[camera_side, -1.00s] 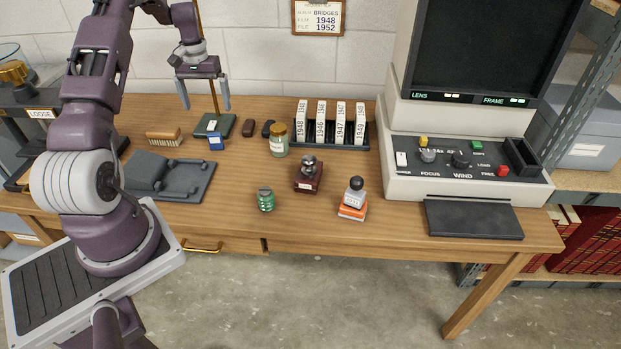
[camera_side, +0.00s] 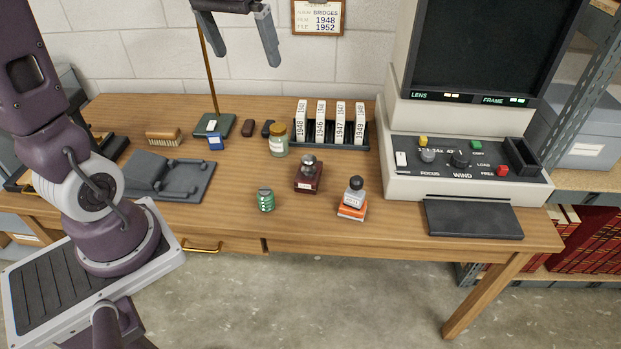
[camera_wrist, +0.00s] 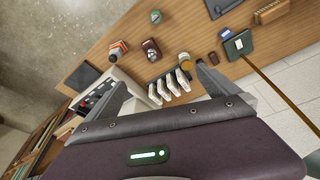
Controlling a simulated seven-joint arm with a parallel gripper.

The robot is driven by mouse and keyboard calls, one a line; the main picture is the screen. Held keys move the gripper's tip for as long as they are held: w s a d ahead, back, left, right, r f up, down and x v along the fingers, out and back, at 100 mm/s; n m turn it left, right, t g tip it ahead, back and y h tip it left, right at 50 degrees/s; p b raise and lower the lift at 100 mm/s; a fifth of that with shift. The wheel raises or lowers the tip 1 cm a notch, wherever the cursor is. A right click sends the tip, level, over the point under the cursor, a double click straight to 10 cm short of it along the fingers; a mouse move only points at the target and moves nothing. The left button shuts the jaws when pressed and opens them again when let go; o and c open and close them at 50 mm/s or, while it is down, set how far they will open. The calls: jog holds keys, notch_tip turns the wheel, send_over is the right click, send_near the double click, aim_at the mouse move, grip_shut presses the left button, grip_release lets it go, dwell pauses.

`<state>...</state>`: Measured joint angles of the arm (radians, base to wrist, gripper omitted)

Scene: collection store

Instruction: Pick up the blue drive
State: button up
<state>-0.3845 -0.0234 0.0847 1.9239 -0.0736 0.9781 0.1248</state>
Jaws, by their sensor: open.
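My gripper (camera_side: 246,60) is open and empty, high above the back of the table in the side view. In the wrist view its spread fingers (camera_wrist: 160,76) have nothing between them.
A green stand base with a thin upright rod (camera_side: 209,75) and a small blue box (camera_side: 215,141) are to the left. Bottles stand in front.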

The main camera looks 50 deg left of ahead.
jog(key=s+d+m+t, duration=0.1)
jog(key=s+d+m, duration=0.1)
jog(key=s+d, duration=0.8)
jog(key=shift+d+r+m+t, duration=0.3)
jog(key=shift+r+m, duration=0.1)
jog(key=shift+m+t+h, duration=0.4)
jog(key=shift+m, duration=0.4)
jog(key=s+d+f, duration=0.1)
jog(key=s, duration=0.1)
jog(key=s+d, duration=0.1)
jog(key=s, duration=0.1)
jog(key=s+d+f, duration=0.1)
jog(key=s, duration=0.1)
jog(key=shift+s+f, duration=0.35)
jog(key=c, duration=0.4)
jog(key=shift+d, duration=0.1)
jog(key=c, duration=0.3)
jog(key=shift+c, duration=0.3)
